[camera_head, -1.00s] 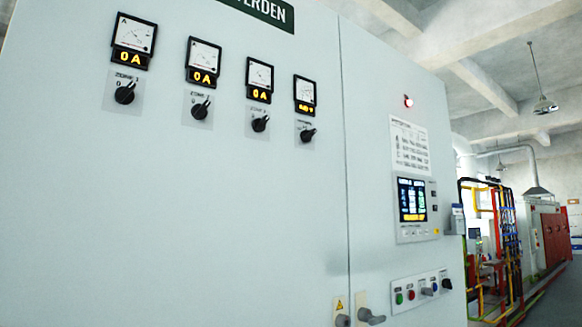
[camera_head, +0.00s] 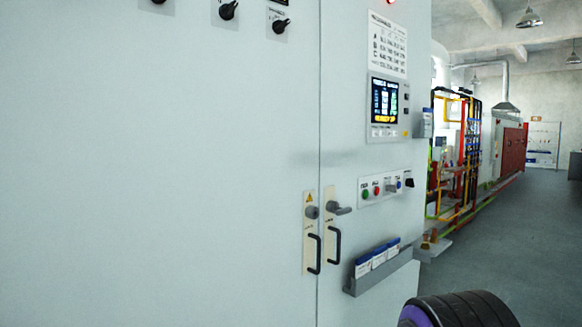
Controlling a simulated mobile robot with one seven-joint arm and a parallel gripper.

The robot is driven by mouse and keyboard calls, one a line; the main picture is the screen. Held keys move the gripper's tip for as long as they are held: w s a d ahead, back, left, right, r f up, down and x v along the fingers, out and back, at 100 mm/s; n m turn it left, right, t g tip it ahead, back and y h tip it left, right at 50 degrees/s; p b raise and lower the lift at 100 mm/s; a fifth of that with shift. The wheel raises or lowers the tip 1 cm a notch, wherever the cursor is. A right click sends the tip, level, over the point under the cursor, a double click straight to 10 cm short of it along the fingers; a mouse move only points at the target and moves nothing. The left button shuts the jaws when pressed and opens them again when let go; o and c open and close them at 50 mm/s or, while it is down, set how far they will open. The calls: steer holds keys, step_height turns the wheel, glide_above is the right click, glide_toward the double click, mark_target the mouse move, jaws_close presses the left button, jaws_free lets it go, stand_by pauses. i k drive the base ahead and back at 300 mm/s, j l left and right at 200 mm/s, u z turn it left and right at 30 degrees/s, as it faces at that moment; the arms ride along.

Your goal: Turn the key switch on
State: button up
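A small white control strip (camera_head: 370,201) is fixed to the right-hand door of the pale cabinet (camera_head: 220,190), below the screen. It carries a green button (camera_head: 365,194), a red button (camera_head: 377,190), a grey protruding switch (camera_head: 391,187) and a black knob (camera_head: 410,183) at its right end. The grey one may be the key switch; it is too small to be sure, and its setting cannot be read. My gripper is not in view. A dark ribbed part with purple at the bottom right appears to be my arm.
A lit screen (camera_head: 385,103) sits above the strip. Door handles (camera_head: 332,245) and a lever (camera_head: 339,208) stick out to its left. A grey rack (camera_head: 360,284) with booklets juts out below. Open floor (camera_head: 500,240) lies to the right, beside coloured pipework (camera_head: 455,165).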

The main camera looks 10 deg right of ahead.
mark_target(391, 188)
steer(key=i+l, duration=0.15)
steer(key=l, duration=0.2)
steer(key=i+l, duration=0.2)
steer(key=l, duration=0.15)
steer(key=i+l, duration=0.15)
steer(key=l, duration=0.25)
